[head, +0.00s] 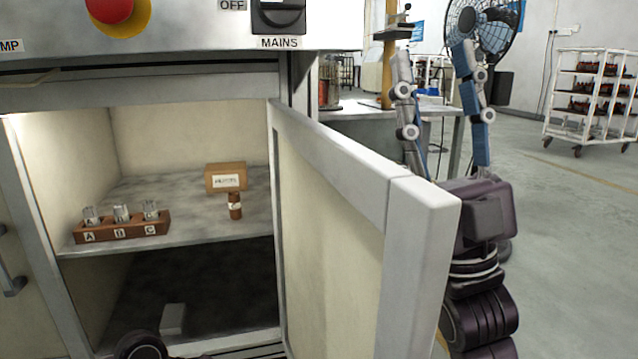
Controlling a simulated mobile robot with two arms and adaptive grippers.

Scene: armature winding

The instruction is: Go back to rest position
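My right gripper (430,58) points upward at the right, behind the free edge of the open cabinet door (425,225). Its two long fingers are spread wide apart with nothing held between them. The door hides part of its wrist and lower finger. My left gripper is not visible; a dark rounded part at the bottom left edge may belong to my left arm. The cabinet (190,68) stands open in front of me.
On the cabinet shelf (190,190) are a brown rack (122,231) with glass jars marked A, B, C, a small labelled box (212,170) and a brown cylinder (235,206). A bench (350,108), fan (505,25) and white cart (547,112) stand behind. Floor at right is clear.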

